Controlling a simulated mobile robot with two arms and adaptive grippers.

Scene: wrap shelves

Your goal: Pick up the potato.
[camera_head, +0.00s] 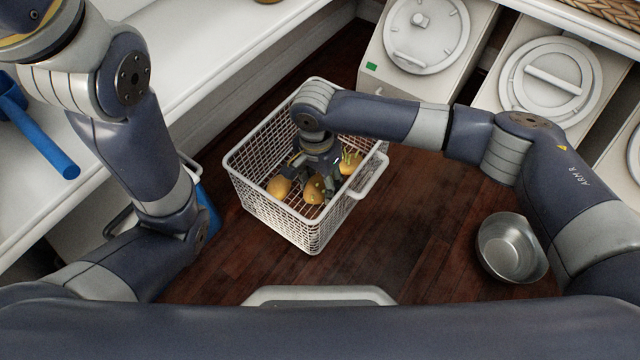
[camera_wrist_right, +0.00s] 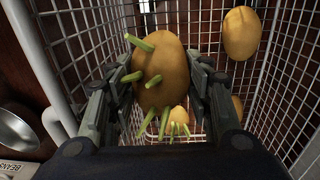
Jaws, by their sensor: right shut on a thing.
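My right gripper (camera_head: 316,180) points down inside a white wire basket (camera_head: 245,192) on the floor. It is shut on a brown potato with green sprouts, which fills the space between the fingers in the right wrist view (camera_wrist_right: 160,75); the potato also shows below the gripper in the head view (camera_head: 313,190). Another potato (camera_head: 279,187) lies in the basket to the left of the gripper, and a sprouted one (camera_head: 349,162) lies to its right. A smooth potato (camera_wrist_right: 241,32) shows at the upper right of the wrist view. My left gripper is out of view.
The basket's wire walls and a raised handle (camera_head: 370,178) are close around my right gripper. A metal bowl (camera_head: 511,247) stands on the dark wooden floor to the right. White lidded bins (camera_head: 550,80) stand behind. A blue scoop (camera_head: 38,140) lies on the white shelf at left.

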